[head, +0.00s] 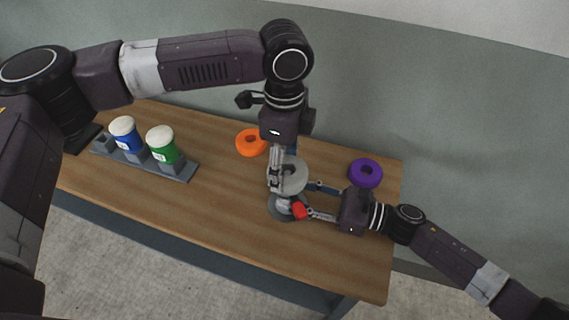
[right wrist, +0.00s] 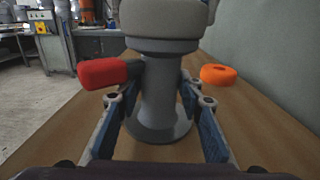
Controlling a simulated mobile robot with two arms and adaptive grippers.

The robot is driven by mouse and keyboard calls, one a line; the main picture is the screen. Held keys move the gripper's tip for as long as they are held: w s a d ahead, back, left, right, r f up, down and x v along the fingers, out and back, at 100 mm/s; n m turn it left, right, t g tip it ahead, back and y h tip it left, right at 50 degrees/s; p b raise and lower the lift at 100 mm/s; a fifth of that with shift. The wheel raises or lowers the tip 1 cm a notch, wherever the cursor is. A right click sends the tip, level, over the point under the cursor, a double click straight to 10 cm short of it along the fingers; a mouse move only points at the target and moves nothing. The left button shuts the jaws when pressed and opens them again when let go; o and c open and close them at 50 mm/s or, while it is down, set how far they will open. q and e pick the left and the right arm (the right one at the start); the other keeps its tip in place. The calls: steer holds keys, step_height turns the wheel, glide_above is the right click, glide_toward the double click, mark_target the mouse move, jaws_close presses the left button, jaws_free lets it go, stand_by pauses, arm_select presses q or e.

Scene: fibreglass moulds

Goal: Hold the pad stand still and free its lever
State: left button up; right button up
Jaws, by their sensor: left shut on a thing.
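The pad stand has a round grey pad (head: 293,177) on top and a wider round foot on the table; its grey column (right wrist: 160,95) shows upright in the right wrist view. Its lever has a red grip (head: 299,210), which sticks out to the left in the right wrist view (right wrist: 102,73). My left gripper (head: 276,182) reaches down from above and is shut on the pad end of the stand; its exact contact is partly hidden. My right gripper (head: 312,200) is open, its fingers (right wrist: 158,125) spread either side of the column, the left fingertip just below the red grip.
An orange ring (head: 239,144) lies behind the stand and a purple ring (head: 354,176) to its right, beyond my right gripper. The front middle of the wooden table (head: 220,215) is clear.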

steer(key=o, duration=0.4)
